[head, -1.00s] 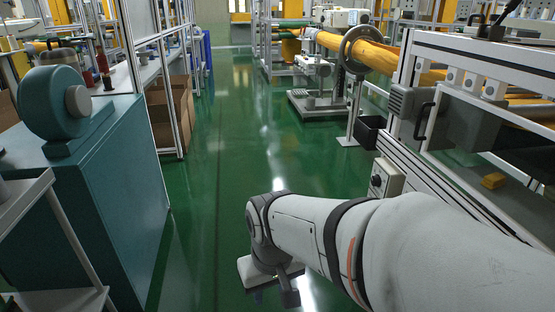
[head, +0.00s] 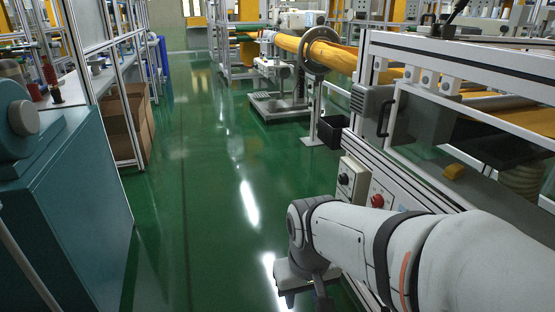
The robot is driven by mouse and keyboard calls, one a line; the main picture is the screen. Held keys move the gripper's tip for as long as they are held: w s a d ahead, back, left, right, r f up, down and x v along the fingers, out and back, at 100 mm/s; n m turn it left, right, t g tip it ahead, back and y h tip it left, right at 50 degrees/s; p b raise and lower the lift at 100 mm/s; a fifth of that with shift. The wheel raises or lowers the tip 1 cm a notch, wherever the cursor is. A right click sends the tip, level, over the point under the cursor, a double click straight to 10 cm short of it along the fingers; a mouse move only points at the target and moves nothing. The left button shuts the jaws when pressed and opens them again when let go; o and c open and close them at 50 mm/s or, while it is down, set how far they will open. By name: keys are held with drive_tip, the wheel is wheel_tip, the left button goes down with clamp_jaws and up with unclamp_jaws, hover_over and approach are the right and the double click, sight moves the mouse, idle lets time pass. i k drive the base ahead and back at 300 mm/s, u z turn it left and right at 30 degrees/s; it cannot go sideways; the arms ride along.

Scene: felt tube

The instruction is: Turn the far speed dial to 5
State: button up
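A beige control box (head: 353,170) with a black dial (head: 344,180) is fixed low on the aluminium machine frame to the right, at its far end. The dial's setting is too small to read. Nearer on the same frame is a panel with a red button (head: 377,201); my arm hides part of this panel. My gripper (head: 308,290) hangs down at the end of my white arm, at the bottom of the picture. It is left of and below the control box, apart from it. Its fingers are not clear enough to tell whether they are open.
The machine frame (head: 345,146) runs along the right, with a black bin (head: 333,132) beyond the box. A post with a grey ring (head: 311,120) stands farther on. A teal machine (head: 72,205) stands at the left. The green floor (head: 215,190) between is clear.

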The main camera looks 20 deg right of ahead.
sight(342, 178)
drive_tip(key=u, duration=0.05)
drive_tip(key=i, duration=1)
drive_tip(key=z, duration=0.05)
